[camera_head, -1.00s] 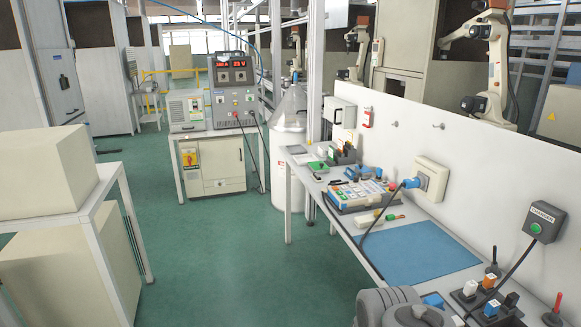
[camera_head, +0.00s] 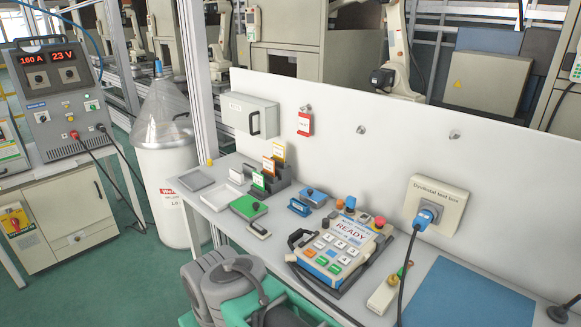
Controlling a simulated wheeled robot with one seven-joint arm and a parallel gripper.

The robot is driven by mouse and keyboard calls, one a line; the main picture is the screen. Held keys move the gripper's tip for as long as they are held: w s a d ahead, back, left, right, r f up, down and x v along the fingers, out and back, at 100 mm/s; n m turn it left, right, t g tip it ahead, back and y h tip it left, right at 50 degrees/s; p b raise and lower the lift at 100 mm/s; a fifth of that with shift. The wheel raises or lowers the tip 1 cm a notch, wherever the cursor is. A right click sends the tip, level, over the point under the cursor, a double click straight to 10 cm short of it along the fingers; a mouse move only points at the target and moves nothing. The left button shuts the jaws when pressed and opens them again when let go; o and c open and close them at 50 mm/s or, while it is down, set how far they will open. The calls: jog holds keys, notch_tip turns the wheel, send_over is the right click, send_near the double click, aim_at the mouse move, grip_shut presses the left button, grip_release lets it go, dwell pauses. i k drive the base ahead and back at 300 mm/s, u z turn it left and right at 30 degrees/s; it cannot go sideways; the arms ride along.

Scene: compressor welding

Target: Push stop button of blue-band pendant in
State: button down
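A keypad pendant (camera_head: 335,255) lies on the bench in front of the white panel, face up and tilted in the picture. It has light casing with blue along its sides, several coloured keys and a screen reading "READY". A red mushroom-shaped stop button (camera_head: 380,222) stands at its far right corner, apart from anything of mine. Whether the button is in or out is too small to tell. Small blue and orange knobs (camera_head: 345,203) sit at its far edge.
A cable runs from the test box (camera_head: 435,203) across the bench by the pendant's right. A beige tool (camera_head: 388,289) and blue mat (camera_head: 465,295) lie to the right. Card holders (camera_head: 265,180) and a green box (camera_head: 248,207) stand left.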

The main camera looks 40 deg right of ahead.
aim_at(379, 220)
jog(key=z, duration=0.35)
jog(key=i, duration=1.1)
jog(key=z, duration=0.35)
